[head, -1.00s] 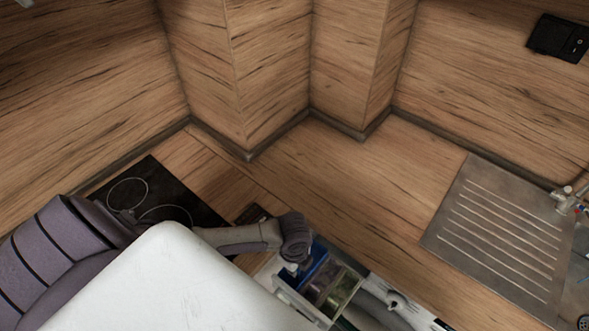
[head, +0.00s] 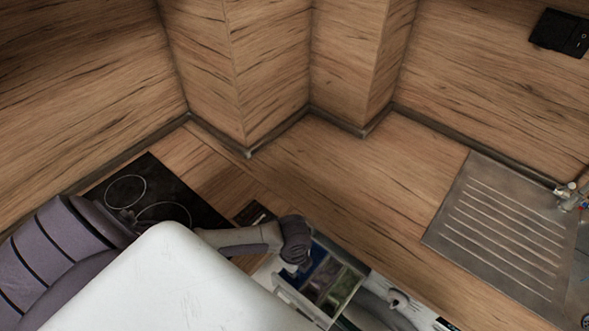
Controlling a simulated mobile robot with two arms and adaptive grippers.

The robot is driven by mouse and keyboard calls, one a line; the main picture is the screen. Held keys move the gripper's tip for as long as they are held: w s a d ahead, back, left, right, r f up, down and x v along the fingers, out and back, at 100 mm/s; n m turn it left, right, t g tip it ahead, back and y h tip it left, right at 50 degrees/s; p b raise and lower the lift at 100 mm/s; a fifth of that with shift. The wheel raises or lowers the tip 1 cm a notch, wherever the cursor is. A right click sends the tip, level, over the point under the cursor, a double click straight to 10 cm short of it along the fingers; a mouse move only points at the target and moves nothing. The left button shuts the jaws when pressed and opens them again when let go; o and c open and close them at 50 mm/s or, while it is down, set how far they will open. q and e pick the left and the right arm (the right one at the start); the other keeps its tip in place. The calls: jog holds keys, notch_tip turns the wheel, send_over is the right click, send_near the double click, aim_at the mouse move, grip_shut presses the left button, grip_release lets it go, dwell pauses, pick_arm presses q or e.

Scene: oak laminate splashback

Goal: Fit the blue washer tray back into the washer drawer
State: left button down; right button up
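The washer drawer (head: 353,268) is pulled out below the worktop's front edge, with compartments showing greenish and grey inside. The blue washer tray (head: 321,254) shows as a dark blue patch at the drawer's left, beside my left wrist. It appears to be in or just above the drawer; I cannot tell if it is seated. My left gripper (head: 291,268) points down at the drawer's left side, close to the blue patch. Its fingers are mostly hidden by the wrist, so its grip is unclear. My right gripper is not in view.
A black hob (head: 150,190) lies left on the wooden worktop (head: 350,185). A ribbed metal drainer (head: 500,232) and a tap (head: 566,196) are at the right. The worktop between is clear. A black socket (head: 560,33) is on the wall.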

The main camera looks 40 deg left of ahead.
pick_arm(q)
jog(key=c, duration=1.2)
grip_release()
jog(key=shift+r, duration=0.1)
notch_tip(320, 180, up, 12)
jog(key=shift+s, duration=0.15)
